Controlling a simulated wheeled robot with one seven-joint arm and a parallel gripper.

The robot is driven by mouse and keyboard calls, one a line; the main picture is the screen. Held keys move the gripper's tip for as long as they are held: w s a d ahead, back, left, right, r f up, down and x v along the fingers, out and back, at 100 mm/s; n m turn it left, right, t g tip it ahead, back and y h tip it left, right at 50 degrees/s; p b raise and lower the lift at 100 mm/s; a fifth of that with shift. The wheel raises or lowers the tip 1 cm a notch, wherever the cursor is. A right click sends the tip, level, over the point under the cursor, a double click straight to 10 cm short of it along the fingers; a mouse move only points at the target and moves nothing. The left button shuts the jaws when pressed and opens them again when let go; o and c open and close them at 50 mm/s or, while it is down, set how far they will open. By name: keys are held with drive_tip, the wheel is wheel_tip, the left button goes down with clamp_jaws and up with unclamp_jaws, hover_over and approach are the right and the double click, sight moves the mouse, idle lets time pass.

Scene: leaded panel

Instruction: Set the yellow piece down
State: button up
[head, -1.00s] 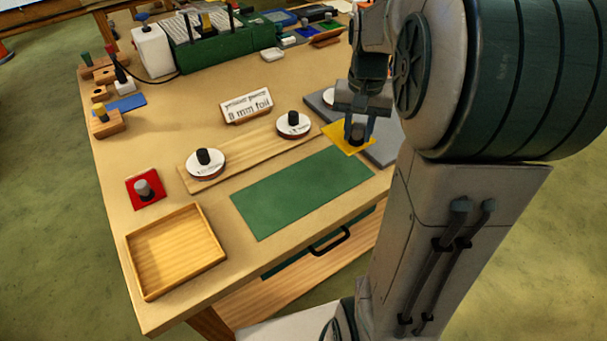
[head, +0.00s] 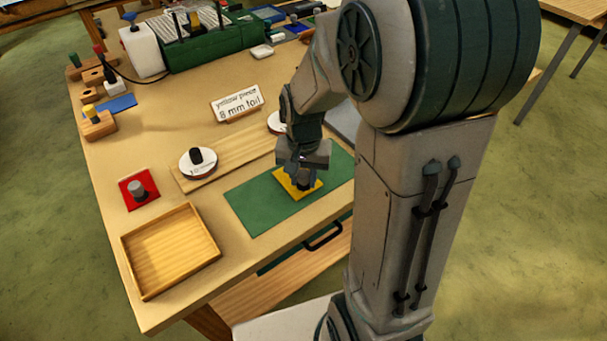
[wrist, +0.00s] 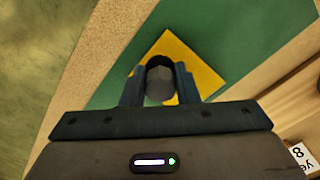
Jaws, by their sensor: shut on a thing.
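The yellow piece (head: 292,189) is a flat square with a dark and grey knob on top. It is at the right part of the green mat (head: 250,207), over it or on it; I cannot tell whether it touches. My gripper (head: 302,180) is above it, shut on the knob. In the wrist view the yellow piece (wrist: 204,72) shows turned against the green mat (wrist: 250,30), with the knob (wrist: 159,82) between my two fingers (wrist: 159,88). Part of the piece is hidden by my gripper.
A wooden board with white discs (head: 198,162) lies behind the mat. A sign (head: 236,104) reads "yellow piece 8 mm foil". A red piece (head: 138,189) and a wooden tray (head: 170,287) are at left. The mat's left part is bare.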

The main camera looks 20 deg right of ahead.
drive_tip(key=shift+f, duration=0.2)
drive_tip(key=o, duration=0.9)
drive_tip(key=shift+r, duration=0.2)
wheel_tip(320, 180, up, 12)
drive_tip(key=shift+s+a+f+n+t, duration=0.15)
drive_tip(key=shift+s+n+t, duration=0.55)
drive_tip(key=shift+s, duration=1.2)
drive_tip(key=shift+s+a+f+n+t, duration=0.1)
drive_tip(key=shift+s+f+n+t, duration=0.15)
drive_tip(key=shift+s+n, duration=1.25)
drive_tip(key=shift+s+a+f+n+t, duration=0.15)
drive_tip(key=shift+s+n+t, duration=0.4)
drive_tip(key=shift+s, duration=1.75)
